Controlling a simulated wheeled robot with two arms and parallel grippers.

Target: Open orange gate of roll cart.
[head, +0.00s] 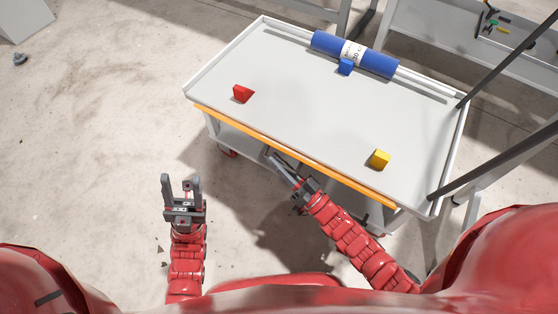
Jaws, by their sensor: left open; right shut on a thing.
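The orange gate (300,154) is a long narrow bar along the near edge of the grey roll cart (300,75).
On the cart top are a red wedge (242,93), a yellow block (380,159), and a blue roll (325,42) on a pale bar with a blue block (345,67) against it. Dark slanted bars cross the right side. The floor on the left is mostly clear.

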